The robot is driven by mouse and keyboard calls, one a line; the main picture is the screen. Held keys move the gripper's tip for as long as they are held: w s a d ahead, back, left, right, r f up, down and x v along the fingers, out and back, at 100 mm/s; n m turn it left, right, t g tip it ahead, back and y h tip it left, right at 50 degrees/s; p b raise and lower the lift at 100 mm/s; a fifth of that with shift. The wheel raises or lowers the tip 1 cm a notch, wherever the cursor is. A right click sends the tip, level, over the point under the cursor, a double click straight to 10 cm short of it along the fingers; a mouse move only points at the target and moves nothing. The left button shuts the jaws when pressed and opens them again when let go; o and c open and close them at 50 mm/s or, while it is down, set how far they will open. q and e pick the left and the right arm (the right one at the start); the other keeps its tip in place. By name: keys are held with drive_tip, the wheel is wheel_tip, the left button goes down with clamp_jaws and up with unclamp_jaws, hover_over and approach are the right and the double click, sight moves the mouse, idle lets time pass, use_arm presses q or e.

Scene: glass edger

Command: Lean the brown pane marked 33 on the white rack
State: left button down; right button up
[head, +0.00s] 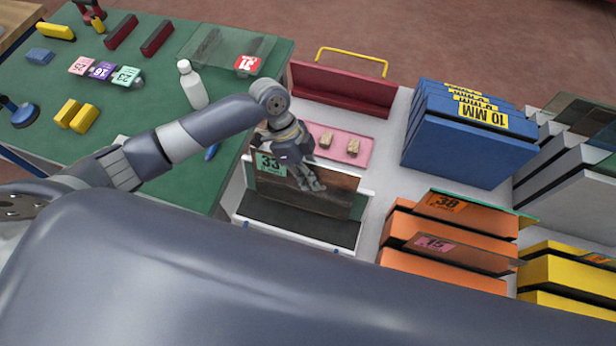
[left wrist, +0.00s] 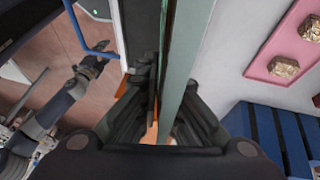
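The brown see-through pane (head: 335,187) with a green label 33 stands near upright at the white rack (head: 290,238), above its dark ledge. My left gripper (head: 312,180) reaches down over the pane's top edge. In the left wrist view the fingers of my left gripper (left wrist: 168,88) come in close on both sides of the pane (left wrist: 187,50), seen edge-on, and look shut on it. The pane's lower edge is hard to see, so I cannot tell whether it touches the ledge. My right gripper (left wrist: 95,63) shows small in the left wrist view, its opening unclear.
A pink tray (head: 357,157) with two tan blocks lies just behind the rack. A dark red rack (head: 340,92), blue slotted rack (head: 450,150) and orange rack (head: 440,265) stand nearby. The green table (head: 150,110) at left holds a white bottle (head: 192,88).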

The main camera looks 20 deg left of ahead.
use_arm(q)
drive_tip(key=shift+s+f, duration=0.35)
drive_tip(key=shift+f, duration=0.15)
use_arm(e)
drive_tip(key=shift+w+d+f, duration=0.1)
drive_tip(key=shift+d, duration=0.1)
use_arm(q)
drive_tip(key=c, duration=1.8)
unclamp_jaws()
drive_tip(key=shift+w, duration=0.35)
drive_tip(key=shift+o, duration=0.4)
drive_tip(key=shift+r, duration=0.2)
use_arm(e)
drive_tip(key=shift+w, duration=0.25)
drive_tip(key=shift+s, duration=0.1)
use_arm(q)
drive_tip(key=shift+w, duration=0.1)
drive_tip(key=shift+w+a+r, duration=0.15)
drive_tip(key=shift+r, duration=0.2)
drive_tip(key=v, duration=1.1)
use_arm(e)
drive_tip(key=shift+a, duration=0.1)
